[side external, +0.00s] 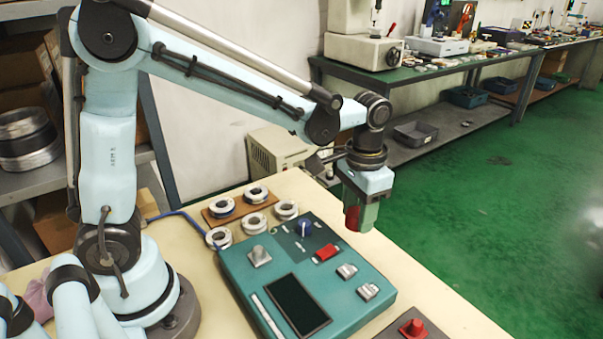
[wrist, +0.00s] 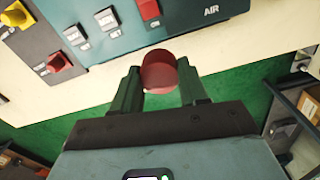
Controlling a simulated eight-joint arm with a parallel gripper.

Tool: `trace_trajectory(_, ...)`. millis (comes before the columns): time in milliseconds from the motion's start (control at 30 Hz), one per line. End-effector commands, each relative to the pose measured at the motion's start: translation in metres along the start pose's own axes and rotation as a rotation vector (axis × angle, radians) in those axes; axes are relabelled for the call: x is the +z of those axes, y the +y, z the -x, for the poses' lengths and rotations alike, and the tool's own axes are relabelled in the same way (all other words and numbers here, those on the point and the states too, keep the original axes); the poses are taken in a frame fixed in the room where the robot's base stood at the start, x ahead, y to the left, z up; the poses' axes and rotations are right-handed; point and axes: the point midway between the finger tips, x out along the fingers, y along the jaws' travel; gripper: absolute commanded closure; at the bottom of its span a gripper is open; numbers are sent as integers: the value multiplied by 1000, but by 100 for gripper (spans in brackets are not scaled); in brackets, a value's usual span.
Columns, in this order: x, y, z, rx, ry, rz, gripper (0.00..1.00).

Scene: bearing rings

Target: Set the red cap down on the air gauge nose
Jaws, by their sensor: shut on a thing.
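My gripper (side external: 362,207) is shut on the red cap (side external: 352,218), a short dark-red cylinder. In the wrist view the cap (wrist: 159,72) sits between the two green fingers of my gripper (wrist: 160,80). It is held in the air near the teal gauge box (side external: 240,281), beyond the box's right side. The box's AIR lettering (wrist: 211,10) shows at the top of the wrist view. A blue upright part (side external: 304,229) stands on the box's dark panel; I cannot tell if this is the air gauge nose.
A dark panel with a red piece (side external: 412,328) is at the front right. Bare table lies right of the box.

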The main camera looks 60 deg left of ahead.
Motion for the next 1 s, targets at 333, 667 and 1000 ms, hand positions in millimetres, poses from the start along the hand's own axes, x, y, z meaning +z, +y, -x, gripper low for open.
trace_trajectory(333,18,31,24,0,0,1,85)
trace_trajectory(667,72,0,44,-1,0,6,85)
trace_trajectory(1000,142,-28,45,-1,1,4,85)
